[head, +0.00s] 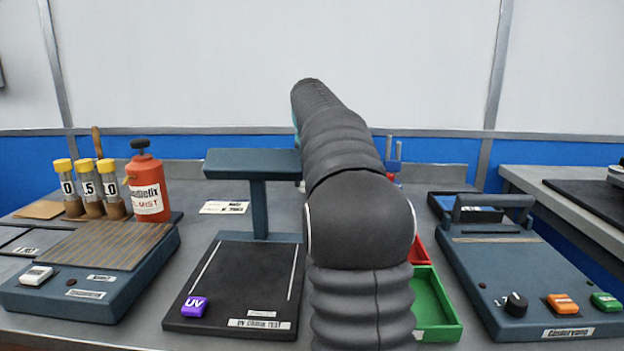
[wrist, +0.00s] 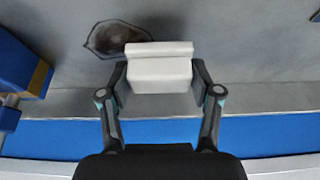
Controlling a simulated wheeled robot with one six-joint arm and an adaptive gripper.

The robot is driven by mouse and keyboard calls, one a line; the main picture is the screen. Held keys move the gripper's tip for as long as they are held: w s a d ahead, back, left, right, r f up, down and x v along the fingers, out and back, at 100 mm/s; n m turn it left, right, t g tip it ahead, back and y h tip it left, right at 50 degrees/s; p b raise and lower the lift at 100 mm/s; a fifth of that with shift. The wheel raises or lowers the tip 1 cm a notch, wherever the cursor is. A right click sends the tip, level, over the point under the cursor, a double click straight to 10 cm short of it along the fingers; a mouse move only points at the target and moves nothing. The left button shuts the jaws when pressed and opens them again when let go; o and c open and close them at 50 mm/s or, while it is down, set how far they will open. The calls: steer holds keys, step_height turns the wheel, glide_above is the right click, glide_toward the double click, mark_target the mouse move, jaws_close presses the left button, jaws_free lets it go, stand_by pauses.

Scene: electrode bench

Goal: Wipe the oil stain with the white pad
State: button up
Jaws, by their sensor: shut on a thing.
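My gripper (wrist: 160,88) is shut on the white pad (wrist: 160,72) in the wrist view, with one finger on each side of it. The oil stain (wrist: 108,37) is a dark, irregular patch with a brownish rim on the grey bench top, up and left of the pad. The pad's upper left edge overlaps the stain's right side in the picture. I cannot tell whether the pad touches the bench. In the head view my arm hides the gripper, the pad and the stain.
A UV test stand (head: 257,200) is left of my arm, and a red sprayer (head: 148,187) and several yellow-capped vials stand further left. A green tray (head: 435,305) and a control unit (head: 520,275) are to the right. A blue block (wrist: 22,75) is left in the wrist view.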

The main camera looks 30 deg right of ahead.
steer(key=shift+f+b, duration=0.65)
steer(key=shift+f, duration=0.35)
stand_by(0.6)
steer(key=shift+d, duration=0.1)
steer(key=shift+s+d+r+p, duration=0.1)
steer(key=shift+s+d+p, duration=0.2)
steer(key=shift+s+d, duration=0.55)
steer(key=shift+s+d+f, duration=0.15)
steer(key=shift+s+d, duration=0.4)
steer(key=shift+d, duration=0.25)
steer(key=shift+s+d+f, duration=0.1)
steer(key=shift+s+d, duration=0.45)
steer(key=shift+d, duration=0.2)
steer(key=shift+s+d+r+p, duration=0.1)
steer(key=shift+s+d+p, duration=0.85)
steer(key=shift+d, duration=0.3)
steer(key=shift+r, duration=0.1)
